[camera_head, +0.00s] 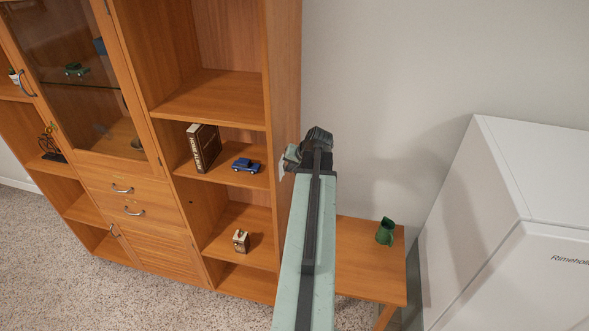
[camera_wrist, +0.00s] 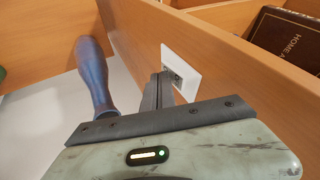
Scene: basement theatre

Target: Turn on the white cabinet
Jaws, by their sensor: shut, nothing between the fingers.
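The white cabinet (camera_head: 500,235), a tall box lettered "Rimeholm…", stands at the right in the head view. No switch shows on its visible faces. In the wrist view a white plate (camera_wrist: 188,60) with a small grey fitting is on the side panel of the wooden shelf unit. Its edge also shows in the head view (camera_head: 281,166). My gripper (camera_wrist: 164,84) is shut and empty, with its tips at the plate, overlapping the fitting. I cannot tell whether they touch it. In the head view my gripper (camera_head: 297,154) is beside the shelf unit's right side, left of the cabinet.
The wooden shelf unit (camera_head: 283,60) fills the left, holding a brown book (camera_head: 204,148) and a blue toy car (camera_head: 245,165). A low wooden table (camera_head: 365,270) with a green jug (camera_head: 385,232) stands between unit and cabinet. Carpet (camera_head: 130,300) is open at front left.

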